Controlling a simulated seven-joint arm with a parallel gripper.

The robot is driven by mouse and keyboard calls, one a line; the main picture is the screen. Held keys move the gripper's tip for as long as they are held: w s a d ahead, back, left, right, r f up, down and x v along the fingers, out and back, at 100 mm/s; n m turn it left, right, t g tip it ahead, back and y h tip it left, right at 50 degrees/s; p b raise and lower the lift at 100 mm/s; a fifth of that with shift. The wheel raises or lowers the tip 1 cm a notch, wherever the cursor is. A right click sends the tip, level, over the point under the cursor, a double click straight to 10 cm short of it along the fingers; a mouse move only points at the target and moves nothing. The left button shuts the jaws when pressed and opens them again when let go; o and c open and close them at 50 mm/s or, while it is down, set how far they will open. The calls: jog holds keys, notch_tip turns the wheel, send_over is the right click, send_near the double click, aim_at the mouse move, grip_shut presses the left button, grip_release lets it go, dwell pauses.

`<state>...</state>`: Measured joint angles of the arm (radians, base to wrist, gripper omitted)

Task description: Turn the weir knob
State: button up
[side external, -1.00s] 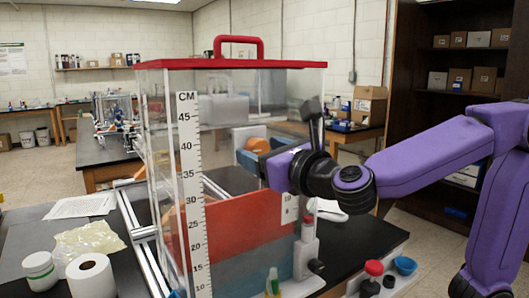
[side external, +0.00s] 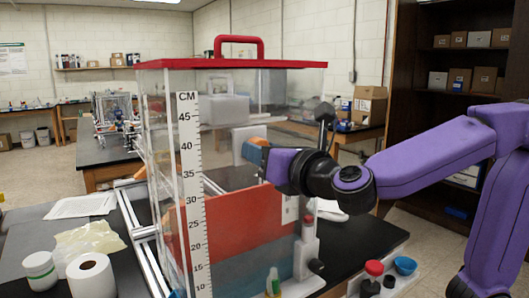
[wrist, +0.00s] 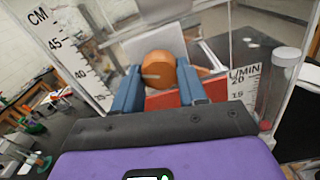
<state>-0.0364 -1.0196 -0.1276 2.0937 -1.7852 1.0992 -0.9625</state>
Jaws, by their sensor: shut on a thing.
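The weir knob (wrist: 158,68) is a round orange disc with a small pale mark, in front of a pale plate at the clear tank. A sliver of the knob (side external: 259,141) shows in the side view, the rest hidden by my gripper (side external: 262,160). In the wrist view my gripper (wrist: 158,84) has its two blue fingers on either side of the knob, shut on it. The tank (side external: 226,64) has a red lid with a handle and a CM scale (side external: 191,190) on its front corner. A red panel or liquid shows inside.
A flow tube (wrist: 276,88) with an L/MIN scale stands right of my gripper in the wrist view. A white roll (side external: 90,277), a white jar (side external: 40,271) and crumpled plastic (side external: 88,243) lie left of the tank.

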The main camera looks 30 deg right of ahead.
jog(key=o, duration=1.1)
jog(key=shift+c, duration=0.2)
jog(key=shift+s, duration=0.1)
jog(key=s, duration=1.7)
jog(key=shift+s, duration=0.15)
